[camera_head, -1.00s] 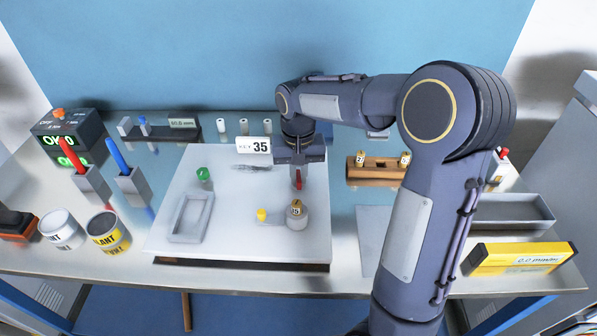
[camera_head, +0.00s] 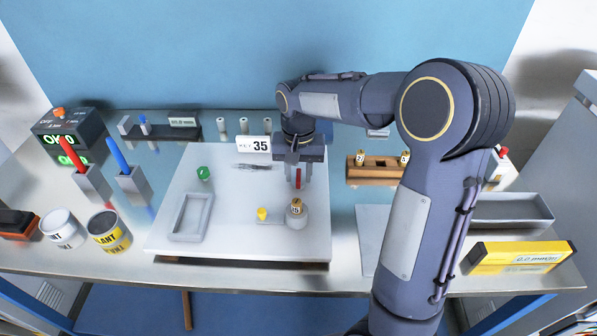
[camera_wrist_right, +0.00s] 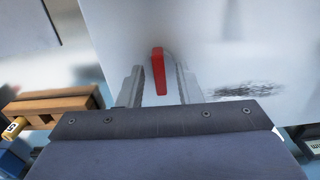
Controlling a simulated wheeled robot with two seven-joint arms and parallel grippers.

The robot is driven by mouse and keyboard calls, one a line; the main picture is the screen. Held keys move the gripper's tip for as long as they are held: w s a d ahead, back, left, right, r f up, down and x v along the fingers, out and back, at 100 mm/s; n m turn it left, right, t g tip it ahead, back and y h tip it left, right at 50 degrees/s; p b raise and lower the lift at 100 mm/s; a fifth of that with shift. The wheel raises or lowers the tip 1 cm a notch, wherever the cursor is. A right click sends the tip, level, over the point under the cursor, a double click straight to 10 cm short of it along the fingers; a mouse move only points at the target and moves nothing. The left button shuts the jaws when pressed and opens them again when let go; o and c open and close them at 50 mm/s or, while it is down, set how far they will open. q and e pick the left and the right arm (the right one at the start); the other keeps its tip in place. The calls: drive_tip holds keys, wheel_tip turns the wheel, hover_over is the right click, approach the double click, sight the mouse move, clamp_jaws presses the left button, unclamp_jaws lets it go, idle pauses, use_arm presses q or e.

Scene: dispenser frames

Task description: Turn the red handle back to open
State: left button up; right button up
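The red handle (camera_head: 298,178) stands near the right side of the white board (camera_head: 240,222), behind a small round fixture holding a yellow-topped vial (camera_head: 296,206). My right gripper (camera_head: 298,174) is above the board, with one finger on each side of the handle. In the right wrist view the handle (camera_wrist_right: 158,76) lies between the spread fingers (camera_wrist_right: 160,84), with a gap on both sides. My left gripper is not in view. The handle's mount is partly hidden.
A sign reading 35 (camera_head: 254,144) stands left of the gripper. A wooden vial rack (camera_head: 376,170) is to the right. A green knob (camera_head: 203,174), an empty grey tray (camera_head: 190,217) and a yellow knob (camera_head: 262,213) are on the board.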

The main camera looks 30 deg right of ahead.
sight(300, 176)
wheel_tip(300, 176, up, 7)
drive_tip(key=shift+r, duration=0.4)
idle(0.4)
drive_tip(key=shift+s+r, duration=0.1)
drive_tip(key=shift+s, duration=0.25)
drive_tip(key=s+a+f+n+t+y, duration=0.1)
drive_tip(key=s+a+n+t+y, duration=0.1)
drive_tip(key=s, duration=0.8)
drive_tip(key=s+a+f+n+t+y, duration=0.1)
drive_tip(key=s+a, duration=0.4)
drive_tip(key=s, duration=0.6)
drive_tip(key=f+n+t, duration=0.1)
drive_tip(key=n+t, duration=0.1)
drive_tip(key=shift+s+f+t+y, duration=0.3)
drive_tip(key=shift+y, duration=0.1)
drive_tip(key=shift+a, duration=0.1)
